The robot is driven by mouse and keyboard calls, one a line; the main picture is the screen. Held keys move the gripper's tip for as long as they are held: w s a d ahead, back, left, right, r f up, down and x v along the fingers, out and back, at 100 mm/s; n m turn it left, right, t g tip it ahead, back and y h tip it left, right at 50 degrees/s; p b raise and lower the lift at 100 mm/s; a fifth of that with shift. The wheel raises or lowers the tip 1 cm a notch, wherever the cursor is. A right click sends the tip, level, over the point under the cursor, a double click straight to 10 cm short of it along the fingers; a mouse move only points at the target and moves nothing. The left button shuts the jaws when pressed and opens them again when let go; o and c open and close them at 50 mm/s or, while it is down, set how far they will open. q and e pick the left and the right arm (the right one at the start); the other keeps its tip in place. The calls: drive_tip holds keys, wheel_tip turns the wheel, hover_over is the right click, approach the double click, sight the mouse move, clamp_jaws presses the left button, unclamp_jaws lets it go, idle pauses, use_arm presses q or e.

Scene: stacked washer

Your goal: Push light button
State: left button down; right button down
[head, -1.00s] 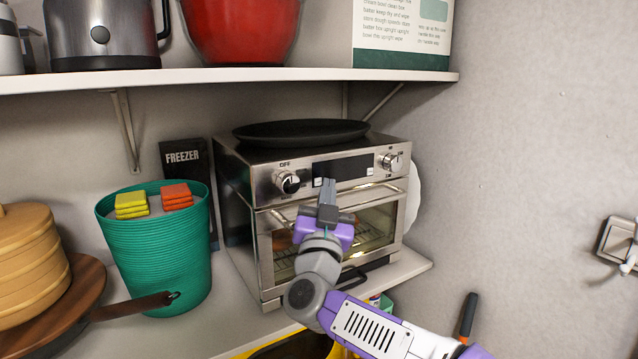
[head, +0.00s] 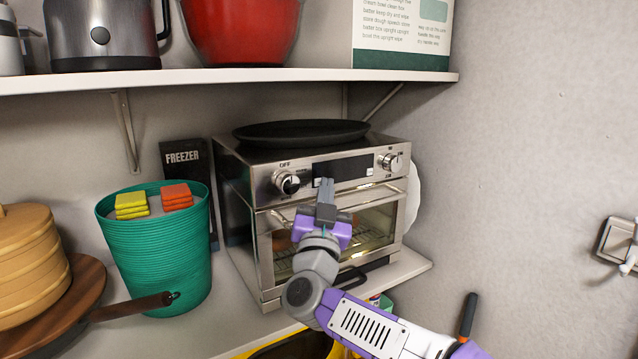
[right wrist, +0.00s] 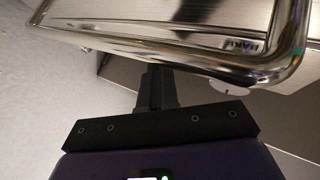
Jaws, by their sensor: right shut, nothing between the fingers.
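A silver toaster oven (head: 262,190) stands on the lower shelf. Its front panel has a dark display (head: 342,168), a left knob (head: 287,182) and a right knob (head: 391,162). Small pale buttons flank the display, one at its lower left (head: 317,182) and one at its lower right (head: 369,171); their labels are too small to read. My right gripper (head: 327,183) is shut and empty, its tips close to the panel just below the display by the left button. I cannot tell whether they touch. In the right wrist view, the shut fingers (right wrist: 157,88) point toward the oven's shiny edge (right wrist: 160,48).
A black pan (head: 300,132) lies on the oven. A teal bin (head: 160,250) with sponges and a dark freezer box (head: 185,160) stand to its left. The upper shelf (head: 220,76) hangs above. The wall at the right is bare near the oven, with a switch (head: 615,240) farther right.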

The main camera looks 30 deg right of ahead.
drive_tip(key=shift+w, duration=0.45)
idle(0.5)
drive_tip(key=shift+s, duration=0.1)
drive_tip(key=shift+s+b, duration=0.35)
drive_tip(key=shift+s, duration=0.3)
drive_tip(key=s+b, duration=0.2)
drive_tip(key=s, duration=0.4)
drive_tip(key=shift+d, duration=0.25)
idle(0.5)
